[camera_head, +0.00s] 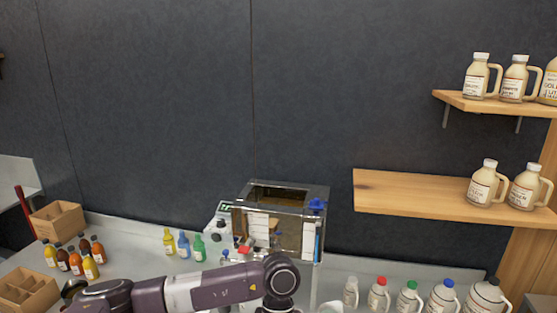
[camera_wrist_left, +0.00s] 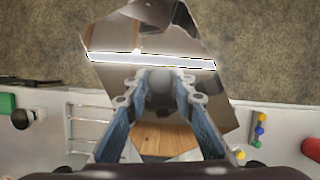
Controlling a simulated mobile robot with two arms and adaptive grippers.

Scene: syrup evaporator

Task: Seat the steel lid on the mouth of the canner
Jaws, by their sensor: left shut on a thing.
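The steel lid (camera_wrist_left: 195,45) is a mirror-like square plate with a round knob, close up in the left wrist view. My left gripper (camera_wrist_left: 158,93) is shut on its knob, with one blue finger on either side. My left arm crosses in front of the canner's lower part. In the head view the left gripper and lid cannot be made out. My right gripper is not in view.
Small coloured bottles (camera_head: 183,245) stand left of the canner, and capped jugs (camera_head: 410,297) stand to its right. A wooden shelf (camera_head: 400,190) with jugs juts from the wall at right.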

